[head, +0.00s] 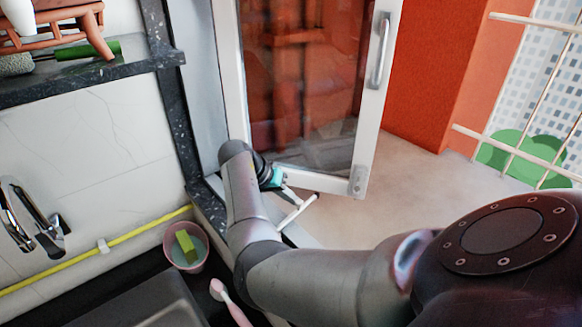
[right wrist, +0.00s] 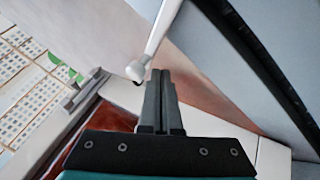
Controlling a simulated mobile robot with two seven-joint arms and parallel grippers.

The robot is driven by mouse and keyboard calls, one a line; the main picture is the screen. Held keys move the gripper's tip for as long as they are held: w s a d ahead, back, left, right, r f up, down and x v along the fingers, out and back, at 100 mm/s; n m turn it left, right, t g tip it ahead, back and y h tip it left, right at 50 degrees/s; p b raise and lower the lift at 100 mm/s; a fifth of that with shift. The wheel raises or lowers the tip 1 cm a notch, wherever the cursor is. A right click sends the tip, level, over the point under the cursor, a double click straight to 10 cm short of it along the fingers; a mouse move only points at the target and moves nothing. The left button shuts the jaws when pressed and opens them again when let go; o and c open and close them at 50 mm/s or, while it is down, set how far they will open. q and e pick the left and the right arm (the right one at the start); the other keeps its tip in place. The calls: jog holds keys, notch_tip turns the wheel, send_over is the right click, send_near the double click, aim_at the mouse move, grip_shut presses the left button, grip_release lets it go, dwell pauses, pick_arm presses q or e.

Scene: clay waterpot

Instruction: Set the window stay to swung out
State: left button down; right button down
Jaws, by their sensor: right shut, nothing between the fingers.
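The window stay (head: 297,212) is a thin white rod by the lower corner of the window opening, at a slant over the sill. In the right wrist view the stay (right wrist: 162,32) ends in a rounded white tip right by my fingertips; I cannot tell whether they touch. My right gripper (head: 289,190) is shut and empty, beside the stay. In the right wrist view my right gripper (right wrist: 157,76) has its fingers together. The white-framed window sash (head: 370,120) stands open outward, with a metal handle (head: 380,50). My left gripper is not in view.
A pink cup (head: 170,250) with a green-yellow sponge (head: 187,246) and a pink brush (head: 230,303) are at lower left, near a chrome tap (head: 30,215). A dark shelf (head: 90,80) is above. A white railing (head: 515,150) is outside at right.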

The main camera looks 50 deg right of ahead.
jog(key=v, duration=1.5)
jog(key=shift+a, duration=0.1)
